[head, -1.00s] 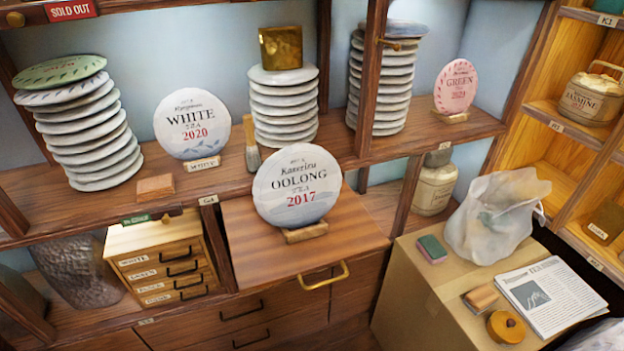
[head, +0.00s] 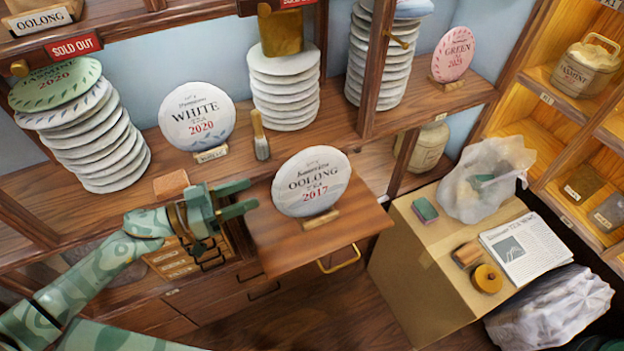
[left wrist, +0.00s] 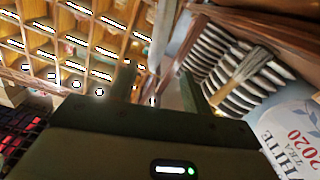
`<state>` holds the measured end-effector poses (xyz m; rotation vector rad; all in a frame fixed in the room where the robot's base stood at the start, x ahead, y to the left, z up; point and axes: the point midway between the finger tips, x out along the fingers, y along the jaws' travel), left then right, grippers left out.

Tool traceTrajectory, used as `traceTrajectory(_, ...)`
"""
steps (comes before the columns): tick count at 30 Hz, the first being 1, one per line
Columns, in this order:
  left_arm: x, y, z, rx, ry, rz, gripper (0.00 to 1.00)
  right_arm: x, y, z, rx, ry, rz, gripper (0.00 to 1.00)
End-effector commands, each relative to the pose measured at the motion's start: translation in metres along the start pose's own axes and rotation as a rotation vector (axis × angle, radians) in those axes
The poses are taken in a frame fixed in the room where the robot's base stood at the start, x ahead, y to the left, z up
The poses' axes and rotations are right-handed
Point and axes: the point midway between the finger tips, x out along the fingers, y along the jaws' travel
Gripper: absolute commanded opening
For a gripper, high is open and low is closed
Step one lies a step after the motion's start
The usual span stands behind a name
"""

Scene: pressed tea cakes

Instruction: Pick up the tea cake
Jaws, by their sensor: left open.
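The round Oolong 2017 tea cake (head: 312,184) stands upright on a small wooden stand (head: 320,220) on the pulled-out wooden board. A White 2020 cake (head: 197,115) stands upright on the shelf behind, to the left; it also shows at the right edge of the left wrist view (left wrist: 292,130). My left gripper (head: 254,195) is open and empty, just left of the Oolong cake, with its fingers pointing towards it and a small gap between. My right gripper is not in view.
Stacks of wrapped cakes (head: 98,145) stand on the shelf, with a brush (head: 260,135) near the middle stack. A pink Green tea cake (head: 453,53) stands at right. A cardboard box (head: 425,260) holds a plastic bag (head: 487,180) and newspaper (head: 530,248). The board (head: 270,235) is otherwise bare.

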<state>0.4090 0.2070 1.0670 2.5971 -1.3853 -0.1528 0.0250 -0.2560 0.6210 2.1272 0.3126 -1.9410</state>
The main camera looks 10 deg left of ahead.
Motion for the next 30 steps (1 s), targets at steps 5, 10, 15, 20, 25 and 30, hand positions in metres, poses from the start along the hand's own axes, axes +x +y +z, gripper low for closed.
traceTrajectory(5,0.039,0.000,-0.001,0.001,0.003,-0.001,0.49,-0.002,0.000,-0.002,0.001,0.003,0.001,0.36)
traceTrajectory(10,0.053,0.000,0.000,0.001,0.001,-0.002,0.49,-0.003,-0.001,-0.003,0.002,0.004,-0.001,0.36)
traceTrajectory(15,0.077,0.003,-0.002,0.002,0.004,-0.002,0.49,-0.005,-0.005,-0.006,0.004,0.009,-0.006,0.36)
traceTrajectory(20,0.100,0.004,-0.001,0.001,0.002,-0.002,0.49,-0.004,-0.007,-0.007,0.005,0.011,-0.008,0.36)
traceTrajectory(25,0.105,0.004,-0.001,0.000,0.001,-0.003,0.49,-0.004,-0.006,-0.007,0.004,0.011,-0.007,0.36)
traceTrajectory(30,0.105,0.004,-0.001,0.000,0.001,-0.003,0.35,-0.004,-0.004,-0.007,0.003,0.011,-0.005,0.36)
